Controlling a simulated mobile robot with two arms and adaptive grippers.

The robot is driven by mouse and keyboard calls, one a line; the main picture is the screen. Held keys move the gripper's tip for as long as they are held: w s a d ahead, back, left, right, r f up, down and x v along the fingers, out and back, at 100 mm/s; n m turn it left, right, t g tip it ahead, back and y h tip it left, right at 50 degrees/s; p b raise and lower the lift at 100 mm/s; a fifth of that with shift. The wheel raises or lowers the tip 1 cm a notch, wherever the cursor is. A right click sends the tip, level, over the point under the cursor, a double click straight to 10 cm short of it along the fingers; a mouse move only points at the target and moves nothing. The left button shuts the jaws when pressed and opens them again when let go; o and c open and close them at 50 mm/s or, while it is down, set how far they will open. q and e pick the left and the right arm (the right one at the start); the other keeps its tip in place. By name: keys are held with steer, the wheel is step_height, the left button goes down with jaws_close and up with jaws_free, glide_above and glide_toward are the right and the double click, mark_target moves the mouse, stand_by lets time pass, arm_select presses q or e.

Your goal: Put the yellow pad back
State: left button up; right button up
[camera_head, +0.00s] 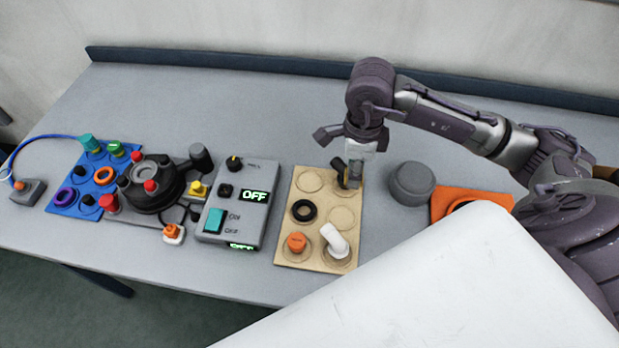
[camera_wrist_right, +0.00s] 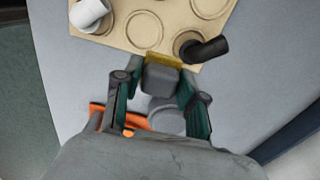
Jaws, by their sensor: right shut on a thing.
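The yellow pad shows in the right wrist view as a yellow strip (camera_wrist_right: 164,58) along the edge of a grey block (camera_wrist_right: 160,78). My right gripper (camera_wrist_right: 160,88) is shut on this block, with a green-sided finger at each side. In the head view the right gripper (camera_head: 361,150) points down at the far right corner of the tan board (camera_head: 323,196), beside a black elbow piece (camera_head: 339,167). The pad's face is hidden, and I cannot tell whether it touches the board. My left gripper is not in view.
The board holds a black ring (camera_head: 303,211), an orange cap (camera_head: 297,242) and a white elbow (camera_head: 335,240); some of its circles are empty. A grey cylinder (camera_head: 412,183) and an orange piece (camera_head: 468,197) lie right. A grey control box (camera_head: 237,203) stands left. The table behind is clear.

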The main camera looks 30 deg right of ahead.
steer(key=p, duration=0.4)
glide_above(309, 181)
step_height(309, 181, down, 7)
steer(key=shift+r, duration=0.15)
step_height(309, 181, down, 4)
steer(key=shift+r+p, duration=0.1)
steer(key=shift+p, duration=0.55)
steer(key=shift+f, duration=0.2)
steer(key=shift+f, duration=0.1)
steer(key=shift+f+b, duration=0.15)
steer(key=shift+b, duration=0.15)
steer(key=o, duration=1)
